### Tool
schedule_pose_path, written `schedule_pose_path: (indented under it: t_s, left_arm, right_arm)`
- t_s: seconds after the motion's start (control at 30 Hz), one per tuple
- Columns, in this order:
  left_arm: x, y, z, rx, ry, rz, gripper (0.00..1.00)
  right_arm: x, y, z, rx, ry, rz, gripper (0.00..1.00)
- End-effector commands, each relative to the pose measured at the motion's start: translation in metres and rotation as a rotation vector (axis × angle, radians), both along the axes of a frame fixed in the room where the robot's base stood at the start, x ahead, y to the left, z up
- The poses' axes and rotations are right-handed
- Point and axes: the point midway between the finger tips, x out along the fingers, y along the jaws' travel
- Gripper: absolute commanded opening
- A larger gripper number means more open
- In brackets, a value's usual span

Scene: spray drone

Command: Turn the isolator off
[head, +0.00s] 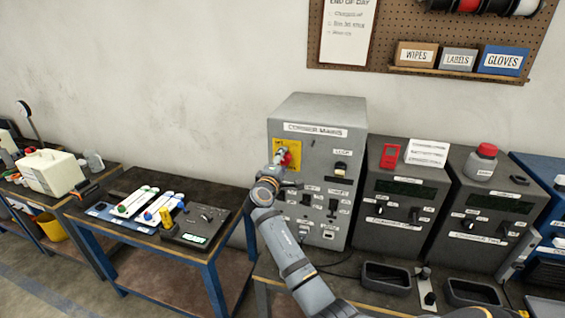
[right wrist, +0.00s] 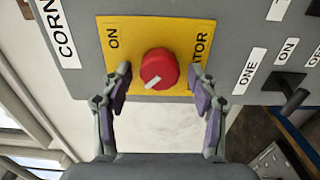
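The isolator is a red round knob (right wrist: 160,66) on a yellow plate (right wrist: 112,62), on the front of the grey "Corner Mains" cabinet (head: 318,108). In the head view the yellow plate (head: 294,146) shows at the cabinet's upper left, partly covered by my right gripper (head: 281,157). In the right wrist view a white mark on the knob's rim points down and slightly left. An "ON" label is to its left; another label is partly hidden by a finger. My right gripper (right wrist: 160,82) is open, its fingers either side of the knob with visible gaps. My left gripper is not in view.
Black switches sit beside and below the isolator, including a lever (right wrist: 291,97) in the wrist view. Two dark grey units (head: 400,212) stand right of the cabinet, with black trays (head: 387,277) in front. A blue-legged table (head: 205,262) is at the left.

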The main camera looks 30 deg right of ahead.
Motion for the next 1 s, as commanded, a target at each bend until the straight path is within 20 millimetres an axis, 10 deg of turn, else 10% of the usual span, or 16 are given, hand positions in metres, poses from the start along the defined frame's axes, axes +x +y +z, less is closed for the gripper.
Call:
schedule_pose_path:
  t_s: [1.0]
  left_arm:
    - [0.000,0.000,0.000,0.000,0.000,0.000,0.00]
  right_arm:
    - [-0.049,0.057,0.000,0.000,0.000,0.000,0.61]
